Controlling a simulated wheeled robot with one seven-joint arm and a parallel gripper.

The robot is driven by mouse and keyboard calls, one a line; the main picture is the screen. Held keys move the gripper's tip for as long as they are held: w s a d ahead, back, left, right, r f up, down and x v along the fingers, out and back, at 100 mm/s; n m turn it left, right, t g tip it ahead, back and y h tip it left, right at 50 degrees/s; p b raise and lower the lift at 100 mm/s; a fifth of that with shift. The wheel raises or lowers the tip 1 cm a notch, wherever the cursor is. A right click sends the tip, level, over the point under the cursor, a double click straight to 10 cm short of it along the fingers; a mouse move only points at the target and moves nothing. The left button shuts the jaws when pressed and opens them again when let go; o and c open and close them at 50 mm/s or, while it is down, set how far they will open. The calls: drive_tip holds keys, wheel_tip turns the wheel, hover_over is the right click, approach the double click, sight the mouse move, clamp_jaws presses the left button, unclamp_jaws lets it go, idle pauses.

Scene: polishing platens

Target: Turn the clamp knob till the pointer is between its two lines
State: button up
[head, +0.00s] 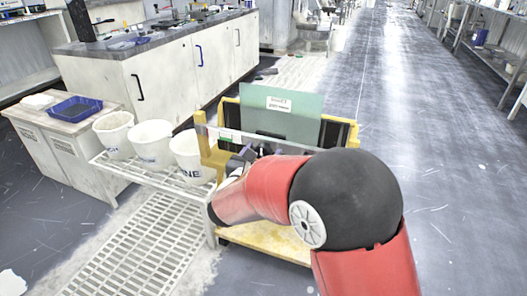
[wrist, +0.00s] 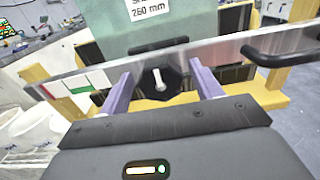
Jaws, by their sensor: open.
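The clamp knob (wrist: 170,82) is a dark, many-sided knob with a white pointer on its face, standing roughly upright in the wrist view. My gripper (wrist: 160,72) is open, with one purple finger on each side of the knob. I cannot tell whether the fingers touch it. The two lines for the pointer cannot be made out. The knob sits in front of a metal bar (wrist: 235,50) that carries a white, red and green strip (wrist: 80,84). In the head view my red arm hides the knob and most of the gripper.
A green plate (head: 283,108) with a size label stands in a yellow frame (head: 213,155) behind the bar. A black handle (wrist: 280,56) is close on the right in the wrist view. White buckets (head: 151,143) stand on a rack to the left. The aisle at right is clear.

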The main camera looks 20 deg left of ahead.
drive_tip(key=shift+w, duration=0.25)
drive_tip(key=shift+c, duration=0.3)
drive_tip(key=c, duration=0.9)
drive_tip(key=shift+f+b, duration=0.1)
drive_tip(key=shift+b, duration=0.35)
